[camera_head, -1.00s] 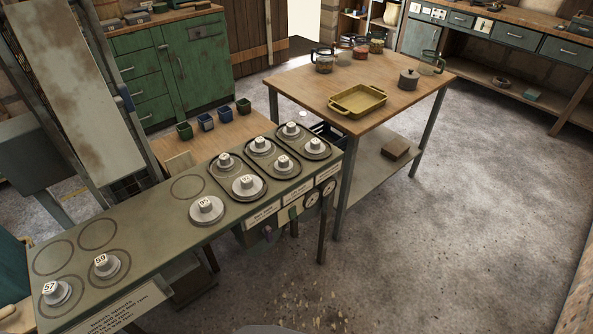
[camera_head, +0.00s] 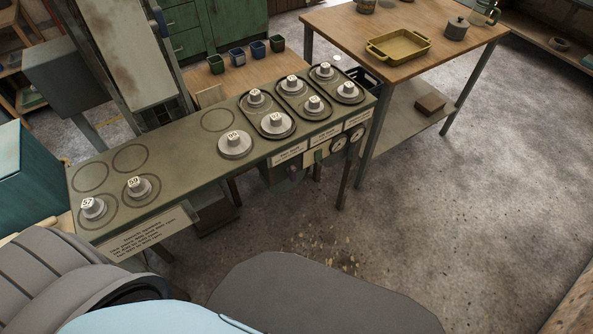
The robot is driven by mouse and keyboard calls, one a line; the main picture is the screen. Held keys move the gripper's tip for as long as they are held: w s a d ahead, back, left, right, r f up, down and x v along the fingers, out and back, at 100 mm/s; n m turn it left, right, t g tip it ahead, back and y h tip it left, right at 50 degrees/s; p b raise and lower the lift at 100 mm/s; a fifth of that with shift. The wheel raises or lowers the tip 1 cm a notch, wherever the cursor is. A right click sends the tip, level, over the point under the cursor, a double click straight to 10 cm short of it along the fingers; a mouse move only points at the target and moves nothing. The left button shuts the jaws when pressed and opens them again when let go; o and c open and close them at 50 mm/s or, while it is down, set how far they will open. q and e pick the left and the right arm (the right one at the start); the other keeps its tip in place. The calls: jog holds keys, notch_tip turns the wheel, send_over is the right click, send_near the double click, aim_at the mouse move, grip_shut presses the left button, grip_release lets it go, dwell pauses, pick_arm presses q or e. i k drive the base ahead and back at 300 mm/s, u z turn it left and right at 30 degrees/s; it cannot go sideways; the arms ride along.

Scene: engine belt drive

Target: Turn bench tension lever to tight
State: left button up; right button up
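The green bench (camera_head: 190,150) runs diagonally from lower left to upper centre. Several grey pulleys with numbered hubs sit on it, including one marked 57 (camera_head: 94,208), one marked 59 (camera_head: 138,188) and a larger one (camera_head: 235,144) right of the middle. Belts loop around the pairs at the right end. The tension lever cannot be made out clearly among these controls. Neither gripper shows.
A wooden table (camera_head: 340,25) with a yellow tray (camera_head: 399,46) stands behind the bench's right end. Small coloured bins (camera_head: 237,57) stand on a low wooden surface behind it. The concrete floor (camera_head: 430,200) to the right is open. Debris lies on the floor before the bench.

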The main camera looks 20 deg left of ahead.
aim_at(292, 169)
jog(key=z, duration=1.65)
jog(key=i, duration=1.9)
jog(key=u, duration=2.85)
